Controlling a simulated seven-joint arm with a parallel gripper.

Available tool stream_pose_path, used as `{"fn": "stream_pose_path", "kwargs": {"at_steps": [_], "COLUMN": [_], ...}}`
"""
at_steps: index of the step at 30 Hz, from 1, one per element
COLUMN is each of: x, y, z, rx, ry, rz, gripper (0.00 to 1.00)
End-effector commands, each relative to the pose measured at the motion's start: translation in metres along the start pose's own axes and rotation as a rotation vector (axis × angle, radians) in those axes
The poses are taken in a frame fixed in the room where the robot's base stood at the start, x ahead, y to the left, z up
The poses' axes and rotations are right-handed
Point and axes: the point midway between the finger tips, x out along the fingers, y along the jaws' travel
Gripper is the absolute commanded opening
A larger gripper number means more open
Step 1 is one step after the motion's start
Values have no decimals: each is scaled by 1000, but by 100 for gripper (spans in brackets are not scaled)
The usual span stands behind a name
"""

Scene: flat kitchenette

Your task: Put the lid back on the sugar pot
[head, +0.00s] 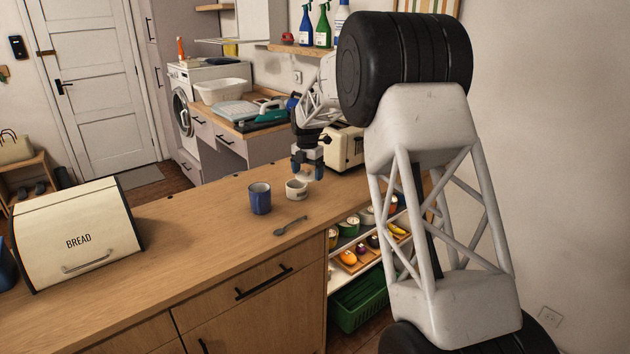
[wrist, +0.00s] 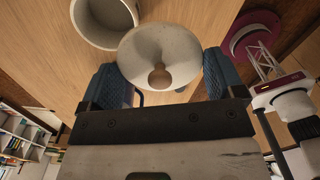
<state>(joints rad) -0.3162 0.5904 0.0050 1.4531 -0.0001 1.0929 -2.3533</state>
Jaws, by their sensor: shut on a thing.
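The lid (wrist: 150,48) is a pale, round disc with a small knob. My gripper (wrist: 160,78) is shut on it, with one blue finger on each side of the knob. In the head view my gripper (head: 307,168) points down over the worktop, and the lid shows as a pale patch below it. The sugar pot (head: 296,190) is a small cream pot with dark lettering, standing upright just below and left of my gripper. In the wrist view the open pot (wrist: 107,40) is at upper left, its rim close to the lid's edge. Whether they touch is unclear.
A blue mug (head: 260,199) stands just left of the pot. A spoon (head: 291,226) lies in front of them. A cream toaster (head: 345,148) stands behind, to the right of my gripper. A bread bin (head: 78,232) is at the left; the worktop between is clear.

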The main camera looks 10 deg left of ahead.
Motion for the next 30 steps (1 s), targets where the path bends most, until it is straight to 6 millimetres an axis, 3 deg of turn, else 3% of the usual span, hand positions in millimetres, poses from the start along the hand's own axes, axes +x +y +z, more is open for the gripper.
{"fn": "stream_pose_path", "kwargs": {"at_steps": [6,15,30], "x": [-7,-15,-17], "y": [32,59,66], "z": [12,22,24], "rx": [-59,-114,-128], "ry": [0,0,0], "rz": [0,0,0], "gripper": [65,65,65]}}
